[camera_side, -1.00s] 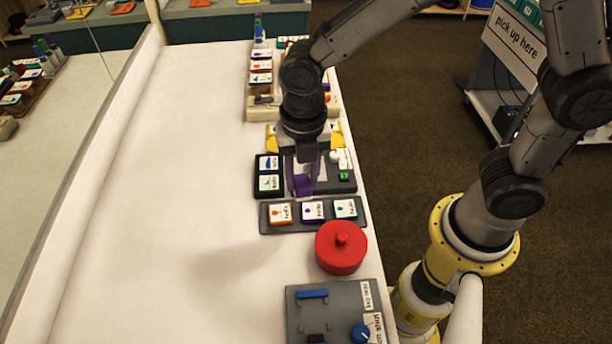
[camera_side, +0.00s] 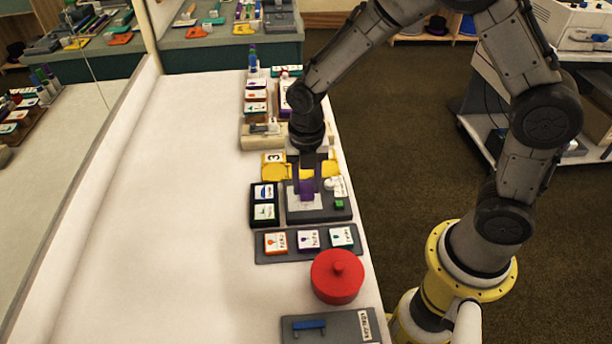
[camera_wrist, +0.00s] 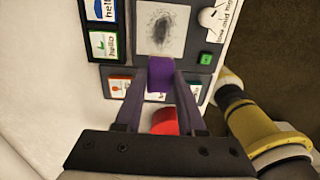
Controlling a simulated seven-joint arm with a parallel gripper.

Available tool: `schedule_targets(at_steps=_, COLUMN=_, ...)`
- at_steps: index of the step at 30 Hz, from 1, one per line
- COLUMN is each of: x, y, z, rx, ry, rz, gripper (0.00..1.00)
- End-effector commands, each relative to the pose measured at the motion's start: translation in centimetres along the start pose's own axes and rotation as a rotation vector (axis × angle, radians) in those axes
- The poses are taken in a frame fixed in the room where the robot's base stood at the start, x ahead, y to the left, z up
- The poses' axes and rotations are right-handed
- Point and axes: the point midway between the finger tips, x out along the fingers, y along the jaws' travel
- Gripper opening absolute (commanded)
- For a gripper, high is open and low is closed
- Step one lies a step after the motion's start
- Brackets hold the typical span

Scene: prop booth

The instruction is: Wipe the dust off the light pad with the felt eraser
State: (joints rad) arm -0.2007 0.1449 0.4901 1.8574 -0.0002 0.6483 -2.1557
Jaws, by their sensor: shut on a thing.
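My gripper (camera_side: 307,178) is shut on the felt eraser (camera_side: 306,190), a purple block. In the wrist view the eraser (camera_wrist: 160,76) sits between the two fingertips (camera_wrist: 160,82). The light pad (camera_side: 318,214) is a dark grey unit with a pale square and a green button, under and just around the eraser in the side view. In the wrist view the pad's pale square (camera_wrist: 178,30) shows a dark smudge of dust (camera_wrist: 159,30), with the eraser nearer the camera and below it in the picture. I cannot tell whether the eraser touches the pad.
Two picture cards in a black holder (camera_side: 252,206) stand left of the pad. A grey tray (camera_side: 291,250) with three cards lies in front, then a red lidded pot (camera_side: 337,277). Yellow pieces (camera_side: 276,171) lie behind. The white counter's left side (camera_side: 180,230) is clear.

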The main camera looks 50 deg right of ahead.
Motion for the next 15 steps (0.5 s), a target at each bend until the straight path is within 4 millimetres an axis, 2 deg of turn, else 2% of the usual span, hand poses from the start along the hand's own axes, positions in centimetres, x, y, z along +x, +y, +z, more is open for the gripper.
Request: schedule_targets(at_steps=15, x=5.2, y=0.0, z=0.3, rx=0.002, ry=0.002, rz=-0.003, gripper=0.00)
